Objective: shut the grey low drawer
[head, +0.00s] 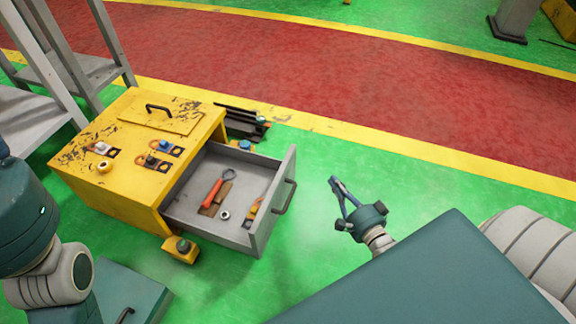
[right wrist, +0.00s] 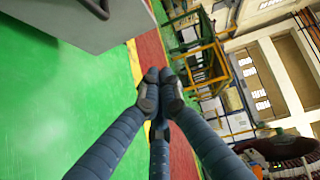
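The grey low drawer (head: 216,232) is pulled out of the right side of the yellow cabinet (head: 132,190). Its dark bar handle (head: 285,197) is on the front panel, facing right. My right gripper (head: 335,183) is to the right of the handle and apart from it. Its fingertips (right wrist: 159,92) are together with nothing between them. In the right wrist view the grey drawer front (right wrist: 75,22) and its handle (right wrist: 96,8) show at the top left. My left arm shows at the left edge of the head view, but its gripper is out of view.
In the drawer lie an orange-handled tool (head: 214,190), a brown block and small parts. A yellow box with a dark knob (head: 181,249) stands on the floor by the drawer's near side. A dark item (head: 243,122) lies behind the cabinet. Green floor right of the drawer is clear.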

